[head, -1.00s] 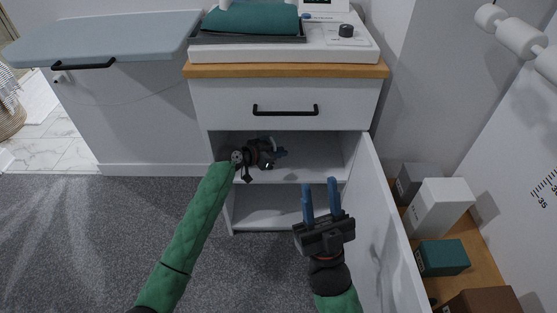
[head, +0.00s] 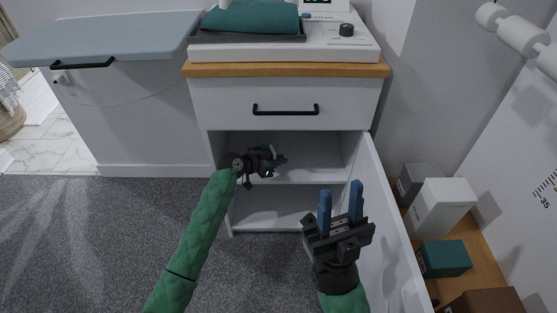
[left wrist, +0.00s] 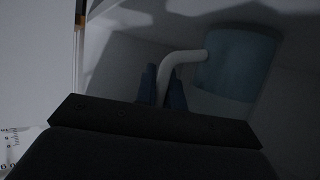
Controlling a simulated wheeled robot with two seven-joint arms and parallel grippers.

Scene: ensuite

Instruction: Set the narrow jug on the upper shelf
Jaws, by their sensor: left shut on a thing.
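The jug (left wrist: 238,62) shows in the left wrist view as a blue body with a pale bent handle (left wrist: 178,66). My left gripper (left wrist: 163,88) is shut on that handle, one blue finger on each side. In the head view my left gripper (head: 279,160) reaches into the open cabinet just above the upper shelf (head: 318,168). I cannot make out the jug there, and whether its base touches the shelf is unclear. My right gripper (head: 340,195) is open and empty in front of the cabinet, beside the open door.
The cabinet door (head: 390,235) stands open on the right. A closed drawer (head: 285,98) is above the opening, and a lower shelf (head: 275,212) is below. Boxes, including a white one (head: 440,208), stand right of the door. The right part of the upper shelf looks clear.

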